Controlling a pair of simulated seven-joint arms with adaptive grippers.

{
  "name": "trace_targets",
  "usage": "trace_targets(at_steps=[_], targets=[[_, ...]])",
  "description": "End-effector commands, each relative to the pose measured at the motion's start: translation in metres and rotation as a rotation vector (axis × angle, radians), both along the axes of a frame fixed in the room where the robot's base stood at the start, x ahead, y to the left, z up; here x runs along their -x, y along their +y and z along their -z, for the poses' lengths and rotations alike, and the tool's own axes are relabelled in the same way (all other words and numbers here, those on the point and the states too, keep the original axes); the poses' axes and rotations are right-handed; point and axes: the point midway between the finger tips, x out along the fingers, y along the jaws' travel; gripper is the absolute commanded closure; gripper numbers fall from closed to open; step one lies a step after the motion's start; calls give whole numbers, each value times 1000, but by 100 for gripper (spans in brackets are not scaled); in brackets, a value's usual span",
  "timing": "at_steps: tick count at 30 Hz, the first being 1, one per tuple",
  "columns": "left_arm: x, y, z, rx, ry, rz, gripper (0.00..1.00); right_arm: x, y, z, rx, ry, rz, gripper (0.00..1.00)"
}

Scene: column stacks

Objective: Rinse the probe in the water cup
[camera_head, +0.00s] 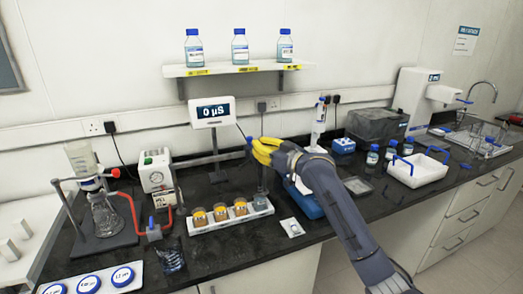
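My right gripper (262,150), with yellow fingers, reaches in from the lower right to the meter's right side. The blue top of the probe (249,140) shows right at its fingertips, with a thin dark cable running up toward the meter (212,111), which reads 0 µS. The fingers look closed around the probe; its lower part is hard to make out. The water cup (260,202) looks like the clear one at the right end of a white rack (229,221), below the gripper. My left gripper is not in view.
Several amber cups with yellow bands (220,211) stand in the same rack. A glass flask on a red-clamped stand (103,212) is at left. A blue-based device (308,202) stands right of the rack, behind my forearm. A white basket (418,169) is further right.

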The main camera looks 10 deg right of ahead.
Motion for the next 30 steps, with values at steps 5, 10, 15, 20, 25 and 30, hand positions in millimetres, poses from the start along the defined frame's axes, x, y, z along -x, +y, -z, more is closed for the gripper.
trace_targets(at_steps=[5,10,15,20,25,30], targets=[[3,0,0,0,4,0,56,1,-1,-7,-6,-11,0,92],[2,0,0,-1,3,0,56,1,-1,-6,-5,-10,0,72],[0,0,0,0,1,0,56,0,0,-4,-4,-8,0,54],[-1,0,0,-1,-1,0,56,0,0,-4,-3,-6,0,54],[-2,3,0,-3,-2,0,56,4,-4,-3,-2,-6,1,54],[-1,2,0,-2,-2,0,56,22,-16,-3,1,-8,1,54]])
